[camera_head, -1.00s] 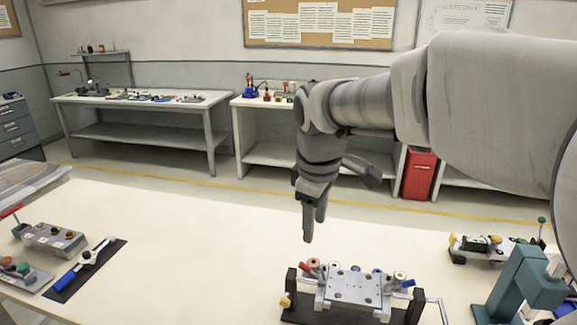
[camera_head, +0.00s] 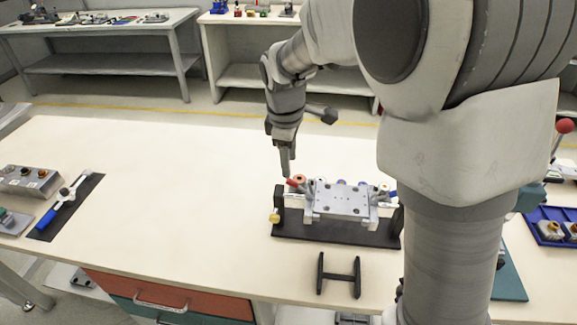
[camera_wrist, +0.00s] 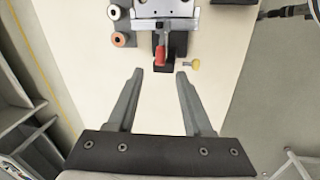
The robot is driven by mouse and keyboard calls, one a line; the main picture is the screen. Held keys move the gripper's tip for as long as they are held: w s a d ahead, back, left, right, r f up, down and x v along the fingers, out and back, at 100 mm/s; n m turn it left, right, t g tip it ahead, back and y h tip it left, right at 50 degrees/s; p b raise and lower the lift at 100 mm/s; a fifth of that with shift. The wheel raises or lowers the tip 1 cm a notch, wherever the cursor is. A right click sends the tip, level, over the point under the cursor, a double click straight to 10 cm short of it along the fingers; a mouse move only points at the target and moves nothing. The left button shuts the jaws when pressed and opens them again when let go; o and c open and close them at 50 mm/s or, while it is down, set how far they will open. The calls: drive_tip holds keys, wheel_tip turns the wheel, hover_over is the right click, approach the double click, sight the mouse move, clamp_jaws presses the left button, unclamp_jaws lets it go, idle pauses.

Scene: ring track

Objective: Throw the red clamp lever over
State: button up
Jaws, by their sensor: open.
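The red clamp lever (camera_head: 292,183) sticks up at the left end of a grey clamping fixture (camera_head: 345,199) on a black base. In the wrist view the red lever tip (camera_wrist: 160,55) lies just beyond my fingertips and roughly centred between them. My gripper (camera_head: 287,172) points down beside the lever, close to it in the head view. In the wrist view my gripper (camera_wrist: 160,74) is open, with nothing between the fingers. A yellow knob (camera_wrist: 191,64) is near the right fingertip. The lever's lower part is partly hidden in the head view.
Orange-ended rollers (camera_wrist: 118,39) stand beside the fixture. A black H-shaped handle (camera_head: 338,277) is in front of it. A blue-handled tool (camera_head: 68,205) lies on a dark mat at left. A blue tray (camera_head: 552,228) is at right. The table between mat and fixture is clear.

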sight(290, 179)
drive_tip(key=f, duration=0.4)
drive_tip(key=w+f, duration=0.1)
drive_tip(key=f, duration=0.2)
drive_tip(key=shift+d, duration=0.15)
clamp_jaws()
